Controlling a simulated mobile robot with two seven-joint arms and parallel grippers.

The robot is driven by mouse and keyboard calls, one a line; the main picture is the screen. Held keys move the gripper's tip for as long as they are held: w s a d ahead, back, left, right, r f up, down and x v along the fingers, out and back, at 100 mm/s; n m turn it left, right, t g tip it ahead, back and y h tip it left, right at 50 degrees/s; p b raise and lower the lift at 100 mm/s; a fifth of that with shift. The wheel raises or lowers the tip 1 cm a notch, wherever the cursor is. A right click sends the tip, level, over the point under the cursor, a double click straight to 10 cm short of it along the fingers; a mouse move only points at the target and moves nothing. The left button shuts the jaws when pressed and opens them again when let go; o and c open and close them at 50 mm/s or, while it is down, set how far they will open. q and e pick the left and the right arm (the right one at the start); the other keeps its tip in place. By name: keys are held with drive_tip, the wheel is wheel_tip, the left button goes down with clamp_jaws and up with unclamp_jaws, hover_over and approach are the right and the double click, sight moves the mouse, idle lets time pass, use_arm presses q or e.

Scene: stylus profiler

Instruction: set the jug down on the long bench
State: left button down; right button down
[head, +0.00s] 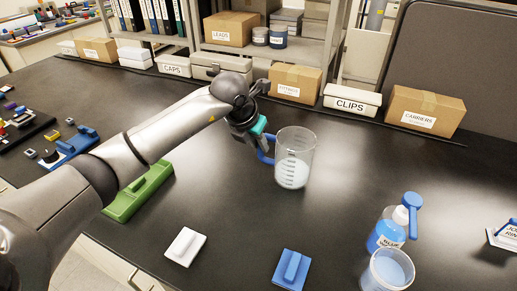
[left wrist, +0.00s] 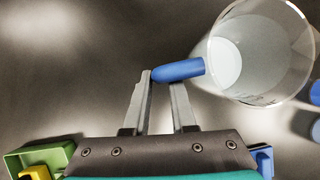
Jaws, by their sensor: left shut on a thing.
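The clear jug (head: 296,150), with a blue handle and pale liquid in the bottom, is upright at the middle of the head view. My left gripper (head: 263,143) is shut on the jug's blue handle, at the jug's left side. In the left wrist view the handle (left wrist: 182,70) lies at the fingertips (left wrist: 164,84) and the jug (left wrist: 262,50) is at the upper right. The long bench (head: 225,215) has a black top under the jug. I cannot tell whether the jug's base touches it. My right gripper is not in view.
A blue bottle (head: 386,230) and a second clear vessel (head: 388,272) stand at the lower right. Boxes, including CLIPS (head: 351,102), line the back. Bare bench surrounds the jug.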

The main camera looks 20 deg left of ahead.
use_arm(q)
wheel_tip(320, 180, down, 2)
drive_tip(key=shift+f, duration=0.2)
drive_tip(key=c, duration=0.7)
unclamp_jaws()
drive_tip(key=shift+c, duration=0.2)
drive_tip(key=shift+r, duration=0.2)
